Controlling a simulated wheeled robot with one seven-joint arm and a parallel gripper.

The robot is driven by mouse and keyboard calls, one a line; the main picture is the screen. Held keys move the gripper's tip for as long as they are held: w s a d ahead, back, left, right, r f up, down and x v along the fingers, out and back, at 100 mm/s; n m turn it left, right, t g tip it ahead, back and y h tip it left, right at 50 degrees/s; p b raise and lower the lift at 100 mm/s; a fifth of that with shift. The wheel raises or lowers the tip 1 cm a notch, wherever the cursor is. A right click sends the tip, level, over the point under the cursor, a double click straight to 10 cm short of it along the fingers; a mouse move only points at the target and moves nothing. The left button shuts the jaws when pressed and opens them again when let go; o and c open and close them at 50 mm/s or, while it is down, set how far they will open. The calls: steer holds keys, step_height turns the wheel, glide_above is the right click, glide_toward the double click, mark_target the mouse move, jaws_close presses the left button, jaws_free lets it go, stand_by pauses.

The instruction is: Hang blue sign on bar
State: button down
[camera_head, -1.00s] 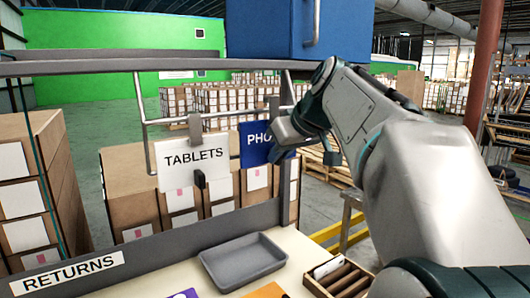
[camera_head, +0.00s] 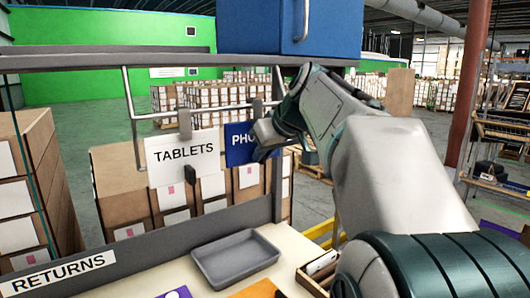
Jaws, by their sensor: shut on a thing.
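The blue sign (camera_head: 237,148) with white letters "PHO" showing is beside the white TABLETS sign (camera_head: 182,158), in front of the cartons. My gripper (camera_head: 266,146) is shut on its right side and hides the rest of the lettering. A grey hook (camera_head: 258,108) stands above the blue sign at the height of the grey bar (camera_head: 218,108). I cannot tell whether this hook rests on the bar. The TABLETS sign hangs from the bar by its own hook, left of the blue sign, with a dark clip at its lower right.
A blue cabinet (camera_head: 260,28) stands on the shelf (camera_head: 80,63) above the bar. Below are a grey tray (camera_head: 236,262), a wooden divided box (camera_head: 318,270) and a RETURNS label (camera_head: 58,273). A grey upright post (camera_head: 277,185) stands just right of the blue sign.

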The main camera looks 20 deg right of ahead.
steer(key=c, duration=1.4)
jaws_free()
steer(key=shift+w+a, duration=0.15)
steer(key=shift+w, duration=0.05)
steer(key=shift+o, duration=0.2)
steer(key=shift+s, duration=0.1)
steer(key=v, duration=1.4)
steer(key=s+a+f+m+g, duration=0.15)
steer(key=a+f, duration=0.25)
steer(key=f, duration=0.5)
steer(key=a+f+g, duration=0.2)
steer(key=a+f, duration=0.1)
steer(key=f, duration=0.7)
steer(key=s+a+f, duration=0.2)
steer(key=s+f, duration=0.1)
steer(key=f, duration=0.3)
steer(key=s+a+f+g+h, duration=0.1)
steer(key=s+a+f, duration=0.1)
steer(key=s+f, duration=0.2)
steer(key=s+a+f+g, duration=0.1)
steer(key=s+a+f, duration=0.1)
steer(key=f, duration=0.7)
steer(key=shift+s+a+f+m+h, duration=0.2)
steer(key=shift+s+f+m+h, duration=0.2)
steer(key=shift+s, duration=0.45)
steer(key=shift+r, duration=0.1)
